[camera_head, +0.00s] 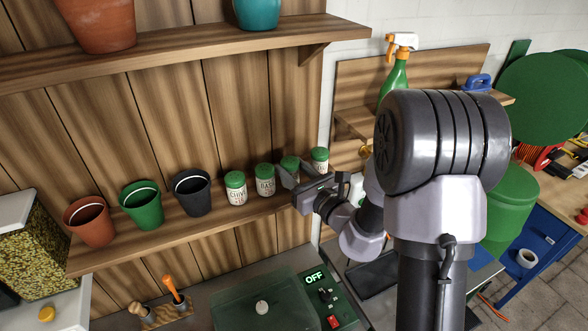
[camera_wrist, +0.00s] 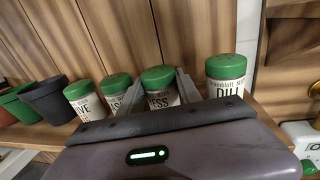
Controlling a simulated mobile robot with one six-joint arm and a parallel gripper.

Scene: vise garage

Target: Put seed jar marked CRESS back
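The jar marked CRESS (camera_wrist: 159,82) has a green lid and a white label, of which only the end of the word shows in the wrist view. It stands upright in the jar row on the shelf; in the head view its green lid (camera_head: 290,163) shows above my gripper (camera_head: 299,178). In the wrist view my gripper (camera_wrist: 158,84) has one finger on each side of this jar, close to it. Whether the fingers press on it cannot be told. The jar's lower part is hidden behind the gripper body.
The CHIVE jar (camera_head: 236,188) and BASIL jar (camera_head: 265,180) stand to the left, the DILL jar (camera_wrist: 226,80) to the right with a gap. Red (camera_head: 90,221), green (camera_head: 142,205) and black (camera_head: 191,192) pots share the shelf (camera_head: 160,237). An upper shelf (camera_head: 190,52) hangs above.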

